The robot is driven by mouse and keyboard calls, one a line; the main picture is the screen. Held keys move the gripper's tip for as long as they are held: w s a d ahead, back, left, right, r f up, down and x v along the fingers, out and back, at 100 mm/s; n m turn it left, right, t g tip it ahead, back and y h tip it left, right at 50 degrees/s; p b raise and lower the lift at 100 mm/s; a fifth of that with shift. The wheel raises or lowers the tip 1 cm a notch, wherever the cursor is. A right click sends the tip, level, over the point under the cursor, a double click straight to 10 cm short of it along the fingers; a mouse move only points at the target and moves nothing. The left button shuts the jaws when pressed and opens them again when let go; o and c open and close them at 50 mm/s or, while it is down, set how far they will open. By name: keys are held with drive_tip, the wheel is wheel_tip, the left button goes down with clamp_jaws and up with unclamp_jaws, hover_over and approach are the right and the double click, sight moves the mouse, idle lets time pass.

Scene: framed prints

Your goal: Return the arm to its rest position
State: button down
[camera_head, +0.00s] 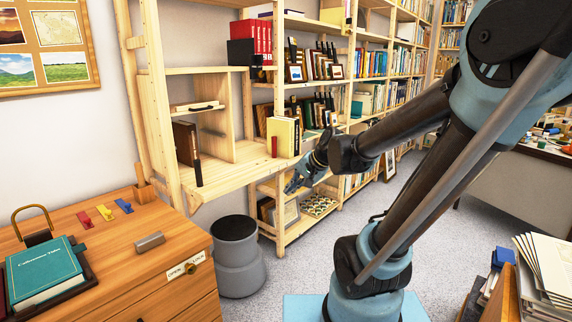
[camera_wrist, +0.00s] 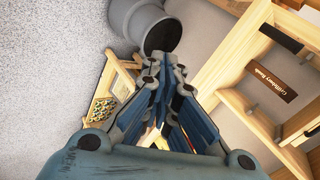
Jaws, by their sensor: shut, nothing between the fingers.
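My gripper (camera_head: 292,186) hangs at the end of my blue and black arm in the middle of the head view, in front of the wooden shelf unit (camera_head: 232,178). Its fingers are closed together and hold nothing. The arm is stretched out from its base at lower right, bent at the elbow. In the wrist view, the shut gripper (camera_wrist: 165,62) points toward the top, with the floor and the shelf below it. I cannot tell the exact gap between the fingertips and the shelf.
A grey bin (camera_head: 236,254) stands on the floor left of my gripper; it also shows in the wrist view (camera_wrist: 140,20). A wooden cabinet (camera_head: 120,255) bears a teal book (camera_head: 42,268). Folders (camera_head: 540,268) stand at lower right. Speckled carpet (camera_head: 445,225) is free at right.

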drive_tip(key=s+d+f+n+g+h, duration=0.1)
drive_tip(key=s+d+f+n+h, duration=0.1)
drive_tip(key=s+d, duration=0.6)
drive_tip(key=s+d+f+n+g+h, duration=0.2)
drive_tip(key=s+d+f+n+h, duration=0.1)
drive_tip(key=s+d, duration=0.6)
wheel_tip(320, 180, down, 2)
drive_tip(key=shift+f+h, duration=0.25)
drive_tip(key=shift+h, duration=0.35)
